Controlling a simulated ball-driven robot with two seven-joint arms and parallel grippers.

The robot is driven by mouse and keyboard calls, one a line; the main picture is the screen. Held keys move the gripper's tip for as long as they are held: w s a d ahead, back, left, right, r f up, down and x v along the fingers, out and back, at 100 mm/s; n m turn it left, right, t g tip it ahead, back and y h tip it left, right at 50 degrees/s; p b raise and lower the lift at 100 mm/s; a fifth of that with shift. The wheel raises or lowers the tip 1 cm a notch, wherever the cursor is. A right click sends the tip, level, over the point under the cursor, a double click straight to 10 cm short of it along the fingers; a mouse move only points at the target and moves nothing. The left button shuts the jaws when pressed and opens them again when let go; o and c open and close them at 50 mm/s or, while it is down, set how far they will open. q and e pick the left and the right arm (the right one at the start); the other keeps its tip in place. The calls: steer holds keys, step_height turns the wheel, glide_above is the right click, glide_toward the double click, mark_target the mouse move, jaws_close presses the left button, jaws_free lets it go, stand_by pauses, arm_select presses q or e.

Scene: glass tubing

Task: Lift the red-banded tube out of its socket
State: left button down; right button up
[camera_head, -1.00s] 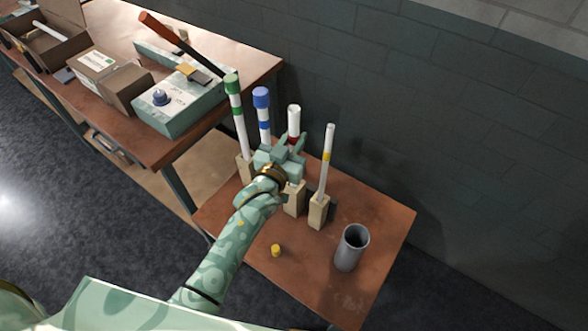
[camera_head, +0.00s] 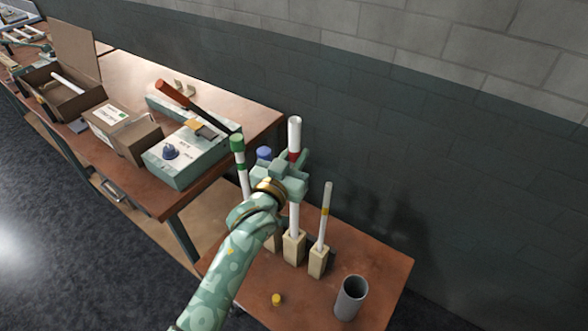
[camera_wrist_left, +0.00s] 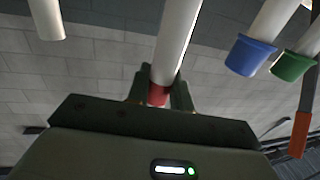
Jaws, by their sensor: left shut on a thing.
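The red-banded tube (camera_head: 294,132) is white and stands upright, its red band just at my left gripper. My left gripper (camera_head: 292,165) is shut on it near the band. In the left wrist view the red band (camera_wrist_left: 158,95) sits between the two fingers. Below the gripper the white tube runs down to its beige socket block (camera_head: 293,247). I cannot tell whether its lower end is still inside the block or just at its mouth. My right gripper is not in view.
A yellow-banded tube (camera_head: 325,215) stands close on the right; green-capped (camera_head: 237,143) and blue-capped (camera_head: 263,153) tubes stand on the left. A grey cylinder (camera_head: 350,300) and a small yellow cap (camera_head: 277,299) are on the small table. A workbench (camera_head: 165,200) holds a machine (camera_head: 185,150).

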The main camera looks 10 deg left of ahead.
mark_target(292, 131)
arm_select(q)
step_height(292, 131, up, 4)
steer(key=shift+f+p, duration=0.1)
steer(key=shift+p, duration=0.35)
steer(key=shift+r+p, duration=0.3)
steer(key=shift+r, duration=0.3)
step_height(292, 131, up, 3)
steer(key=p, duration=0.4)
steer(key=shift+r, duration=0.15)
